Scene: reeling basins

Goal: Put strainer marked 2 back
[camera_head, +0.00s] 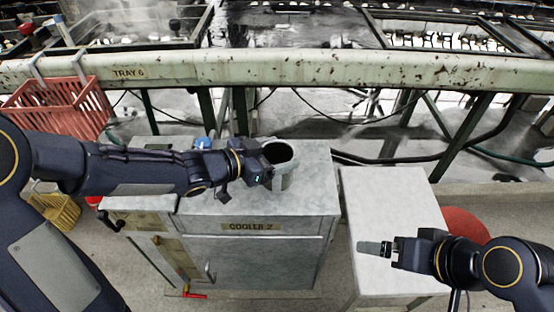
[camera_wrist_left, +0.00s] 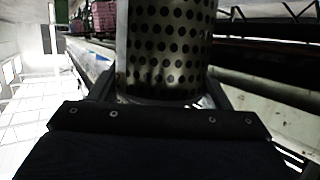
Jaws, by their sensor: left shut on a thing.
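The strainer (camera_head: 288,178) is a grey open-topped cylinder with a dark inside, upright at the top of the cooler labelled "COOLER 2" (camera_head: 310,200). In the left wrist view its perforated metal wall (camera_wrist_left: 168,45) stands between the fingers. My left gripper (camera_head: 268,174) is shut on the strainer from its left side. I cannot tell whether its bottom touches the cooler top. No number mark on it is readable. My right gripper (camera_head: 376,248) is over the pale side table (camera_head: 390,205), with nothing evident in it; its finger gap is not clear.
A rusty rail labelled "TRAY 6" (camera_head: 170,70) runs behind the cooler, with a red basket (camera_head: 60,108) hung at its left. A blue item (camera_head: 203,143) sits at the cooler's back. A yellow crate (camera_head: 55,210) and a red round thing (camera_head: 465,224) stand lower down.

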